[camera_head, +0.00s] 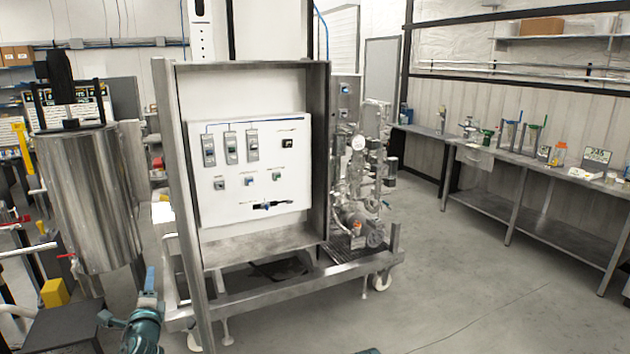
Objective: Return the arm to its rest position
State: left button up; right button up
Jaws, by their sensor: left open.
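Only a small dark tip of my left gripper (368,351) shows at the bottom edge, right of the middle. The rest of it and its arm are cut off below the picture. The tip is over the grey floor, and I see nothing held at it. My right gripper is not in view.
A wheeled metal skid with a white control panel (225,194) stands ahead, with pump piping (363,190) at its right. A steel tank (82,195) and a teal fitting with a blue lever (143,325) are at left. A bench (515,160) lines the right wall. The floor (480,280) at right is clear.

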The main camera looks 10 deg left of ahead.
pick_arm(q)
jog(key=d+f+n+g+h, duration=0.2)
jog(key=d+f+n+g, duration=0.25)
jog(key=d+f, duration=0.5)
jog(key=d+f+n+g+h, duration=0.2)
jog(key=d+f+n+g, duration=0.3)
jog(key=d, duration=0.7)
jog(key=s+d+f+n+g+h, duration=0.1)
jog(key=s+d+f+g, duration=0.2)
jog(key=s+d, duration=0.5)
jog(key=s+d+f+n+g+h, duration=0.2)
jog(key=s+d+f+g, duration=0.2)
jog(key=s+d, duration=0.5)
jog(key=d+f, duration=0.1)
jog(key=d, duration=0.2)
jog(key=shift+d, duration=0.4)
